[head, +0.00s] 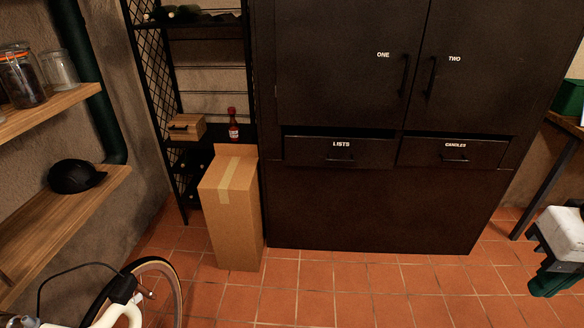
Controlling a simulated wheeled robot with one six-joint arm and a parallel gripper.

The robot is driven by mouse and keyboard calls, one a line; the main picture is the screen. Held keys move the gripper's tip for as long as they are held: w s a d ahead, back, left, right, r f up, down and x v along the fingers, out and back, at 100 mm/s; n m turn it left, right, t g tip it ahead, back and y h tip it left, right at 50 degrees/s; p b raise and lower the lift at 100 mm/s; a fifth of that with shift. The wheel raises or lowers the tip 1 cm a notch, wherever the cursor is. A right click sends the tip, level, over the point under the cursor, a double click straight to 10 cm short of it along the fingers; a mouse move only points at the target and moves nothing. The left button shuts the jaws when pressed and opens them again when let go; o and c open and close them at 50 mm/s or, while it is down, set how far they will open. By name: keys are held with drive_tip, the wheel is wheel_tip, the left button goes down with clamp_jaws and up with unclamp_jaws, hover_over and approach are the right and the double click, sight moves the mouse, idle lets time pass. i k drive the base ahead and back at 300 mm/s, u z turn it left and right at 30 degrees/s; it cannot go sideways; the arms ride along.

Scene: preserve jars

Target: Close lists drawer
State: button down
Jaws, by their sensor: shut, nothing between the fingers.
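The lists drawer (315,153) is in the dark cabinet (340,205), left of the candles drawer, with a white "LISTS" label and a dark handle. A dark gap shows above its front, and the front stands a little out from the cabinet, so it looks partly open. The inside of the drawer is too dark to make out. My gripper is not in view.
A tall cardboard box (232,215) stands on the floor left of the cabinet front. A bicycle wheel (165,270) is at lower left. A white and green object (562,235) is at the right edge. The tiled floor (370,290) before the cabinet is clear.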

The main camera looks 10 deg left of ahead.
sight(308, 146)
drive_tip(key=z, duration=0.8)
drive_tip(key=i, duration=1.3)
drive_tip(key=u, duration=0.75)
drive_tip(key=i, duration=0.85)
drive_tip(key=u, duration=0.85)
